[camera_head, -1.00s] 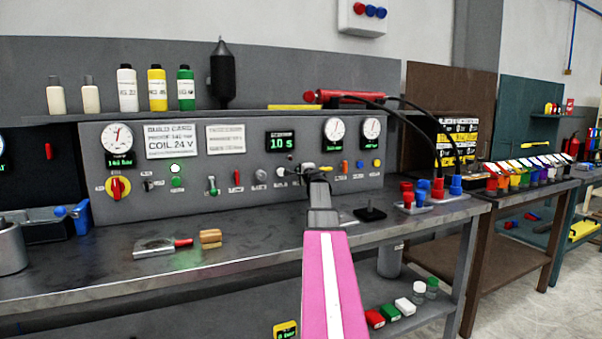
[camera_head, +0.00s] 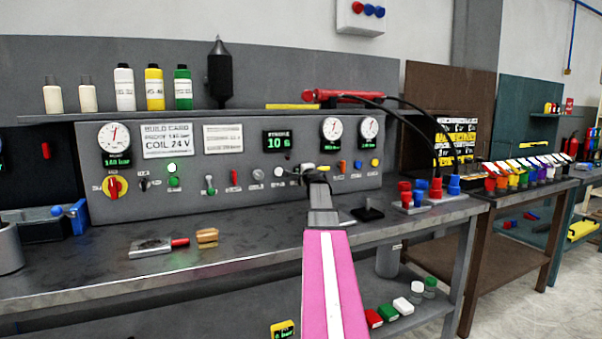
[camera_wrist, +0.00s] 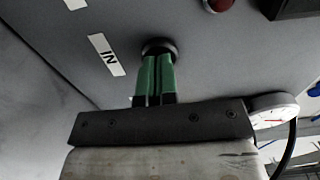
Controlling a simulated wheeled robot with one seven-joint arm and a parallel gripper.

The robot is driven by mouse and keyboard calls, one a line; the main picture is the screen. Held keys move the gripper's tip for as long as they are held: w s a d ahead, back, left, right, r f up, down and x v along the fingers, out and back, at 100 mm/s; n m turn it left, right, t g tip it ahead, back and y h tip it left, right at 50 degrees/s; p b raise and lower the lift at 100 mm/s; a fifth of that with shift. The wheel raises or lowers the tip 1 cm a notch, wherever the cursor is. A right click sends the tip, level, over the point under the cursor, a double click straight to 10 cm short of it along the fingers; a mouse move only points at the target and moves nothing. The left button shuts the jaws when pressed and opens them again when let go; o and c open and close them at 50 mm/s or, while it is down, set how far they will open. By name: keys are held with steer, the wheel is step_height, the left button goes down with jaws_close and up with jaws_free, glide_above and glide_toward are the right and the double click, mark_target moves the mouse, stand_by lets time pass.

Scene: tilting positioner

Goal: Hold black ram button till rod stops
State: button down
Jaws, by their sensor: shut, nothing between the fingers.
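The black ram button (camera_wrist: 158,45) is a round dark knob on the grey panel, beside a white label reading "IN" in the wrist view. My gripper (camera_wrist: 156,64) has its green fingers shut together, and their tips are at the button, covering part of it. Contact looks likely, but how far the button is pressed cannot be told. In the head view my gripper (camera_head: 311,174) reaches the lower right of the control panel (camera_head: 222,196) and hides the button. A red rod-like cylinder (camera_head: 348,95) lies above the panel with black hoses. A green "STROKE" display (camera_head: 278,143) shows about 10.
A black stand (camera_head: 368,211) and red and blue fittings (camera_head: 420,195) are right of my arm.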

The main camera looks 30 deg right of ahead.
steer(key=s, duration=1.1)
steer(key=shift+s+a, duration=0.35)
steer(key=shift+s, duration=0.05)
